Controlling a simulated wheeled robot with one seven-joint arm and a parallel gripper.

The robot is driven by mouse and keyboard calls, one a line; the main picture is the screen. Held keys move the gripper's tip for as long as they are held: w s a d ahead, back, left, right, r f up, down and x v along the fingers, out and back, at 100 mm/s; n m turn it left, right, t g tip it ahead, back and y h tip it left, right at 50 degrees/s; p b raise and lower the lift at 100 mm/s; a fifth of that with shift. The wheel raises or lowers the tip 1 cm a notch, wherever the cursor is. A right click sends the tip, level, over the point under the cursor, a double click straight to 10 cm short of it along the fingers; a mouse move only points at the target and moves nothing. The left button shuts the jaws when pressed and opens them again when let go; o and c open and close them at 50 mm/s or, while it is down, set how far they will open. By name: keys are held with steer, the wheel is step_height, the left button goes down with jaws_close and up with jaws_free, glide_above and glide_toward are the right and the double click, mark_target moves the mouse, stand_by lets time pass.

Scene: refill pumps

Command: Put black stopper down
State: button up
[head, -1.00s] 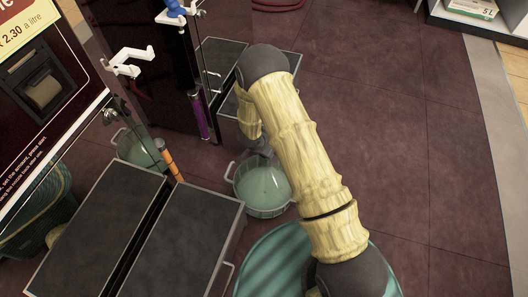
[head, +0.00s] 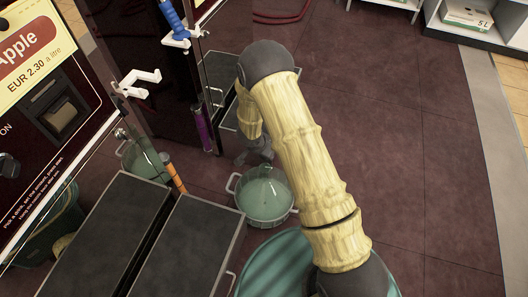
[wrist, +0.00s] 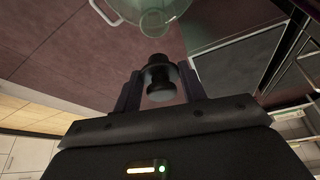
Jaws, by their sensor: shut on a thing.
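The black stopper (wrist: 161,80) is held between the two fingers of my gripper (wrist: 159,72) in the wrist view. The jaws are shut on it, off the floor. In the head view my gripper (head: 258,146) is a small dark shape, mostly hidden behind my pale arm, just above and behind a clear glass pot. I cannot make out the stopper there.
The glass pot with two handles (head: 264,196) stands on the dark tiled floor; it also shows in the wrist view (wrist: 150,10). Two dark-topped boxes (head: 190,250) and an Apple refill pump (head: 45,75) stand at left. The floor at right is clear.

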steer(key=shift+w+d+r, duration=0.1)
steer(key=shift+d+r, duration=0.2)
steer(key=shift+d, duration=0.1)
steer(key=s+d+r+n+y, duration=0.2)
steer(key=s+d+r+n, duration=0.1)
steer(key=d+r+n, duration=0.4)
steer(key=d+r, duration=0.3)
steer(key=shift+s+d+t+y, duration=0.3)
steer(key=shift+t+y, duration=0.1)
